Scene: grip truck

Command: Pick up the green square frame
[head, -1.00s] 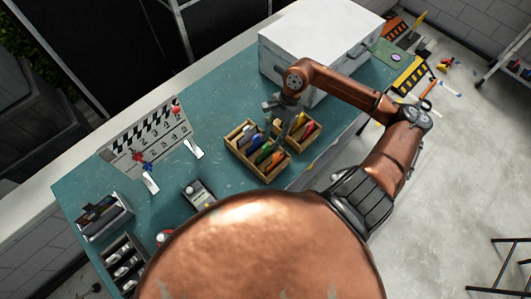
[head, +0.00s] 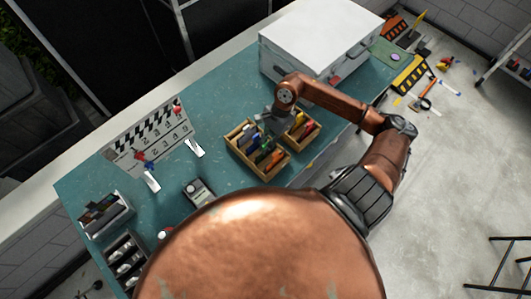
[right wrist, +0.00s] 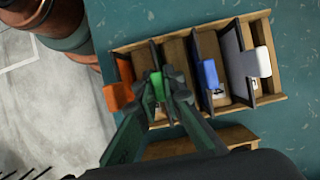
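A light wooden box (head: 238,137) with slots stands on the teal table and holds several upright coloured pieces. In the right wrist view, a green-tabbed piece (right wrist: 157,86), which seems to be the green frame, stands in the box (right wrist: 268,97) between orange and blue pieces. My right gripper (head: 270,124) is low over the box. In the right wrist view its fingertips (right wrist: 166,88) are at the green tab, one on each side. Whether they press on it cannot be told. The piece's lower part is hidden. My left gripper is out of view.
An orange piece (right wrist: 119,95), a blue piece (right wrist: 209,75) and a grey-white piece (right wrist: 258,62) stand close by in the box. A second wooden box (head: 312,136) adjoins it. A white case (head: 318,35) stands behind, a clapperboard (head: 150,135) to the left.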

